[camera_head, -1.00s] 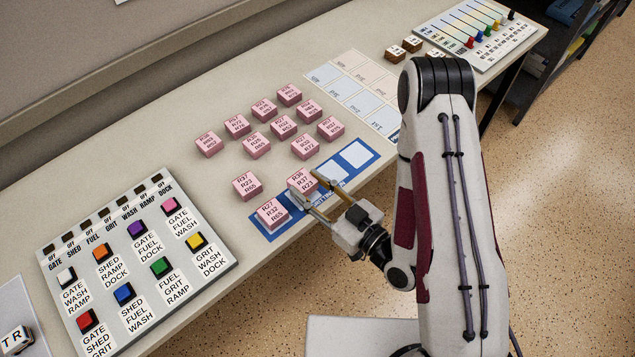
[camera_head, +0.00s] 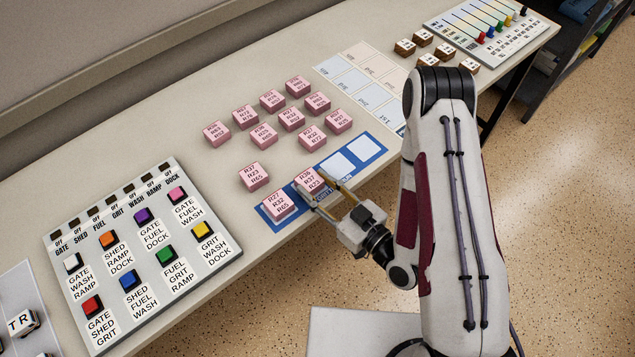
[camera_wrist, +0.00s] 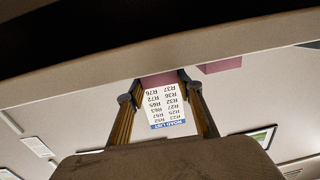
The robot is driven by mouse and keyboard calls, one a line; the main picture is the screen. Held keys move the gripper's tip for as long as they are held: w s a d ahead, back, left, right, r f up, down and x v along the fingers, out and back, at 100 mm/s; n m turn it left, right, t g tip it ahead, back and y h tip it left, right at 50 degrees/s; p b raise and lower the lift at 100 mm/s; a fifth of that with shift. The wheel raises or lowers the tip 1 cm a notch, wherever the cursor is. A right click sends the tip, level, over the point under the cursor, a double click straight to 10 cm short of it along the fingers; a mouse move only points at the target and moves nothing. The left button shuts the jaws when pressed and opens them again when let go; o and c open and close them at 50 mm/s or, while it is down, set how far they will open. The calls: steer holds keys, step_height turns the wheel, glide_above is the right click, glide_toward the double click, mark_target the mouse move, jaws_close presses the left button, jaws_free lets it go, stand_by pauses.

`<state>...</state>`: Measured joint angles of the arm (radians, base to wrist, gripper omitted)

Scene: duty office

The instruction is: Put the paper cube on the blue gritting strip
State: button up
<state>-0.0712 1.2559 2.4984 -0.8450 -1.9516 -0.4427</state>
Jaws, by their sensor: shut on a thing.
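My gripper (camera_head: 327,197) is shut on a pink paper cube (camera_head: 308,178) with printed road codes. It holds the cube over the second square of the blue gritting strip (camera_head: 350,157), very low; I cannot tell whether the cube touches the strip. Another pink cube (camera_head: 278,206) sits on the strip's first square, just left of the held one. The two white squares at the strip's right end are empty. In the wrist view, the held cube (camera_wrist: 158,80) shows between the fingertips, with a white road list (camera_wrist: 167,107) beyond it.
Several pink cubes (camera_head: 291,119) stand behind the strip, one lone cube (camera_head: 254,176) closest. A button panel (camera_head: 143,255) lies at left. A pale printed grid (camera_head: 360,85), brown cubes (camera_head: 425,61) and a slider board (camera_head: 485,30) lie toward the far right. The table edge runs just in front of the strip.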

mark_target(317, 187)
steer(key=shift+f, duration=0.15)
steer(key=o, duration=1.2)
steer(key=shift+d, duration=0.1)
steer(key=shift+v, duration=1.95)
steer(key=shift+r, duration=0.2)
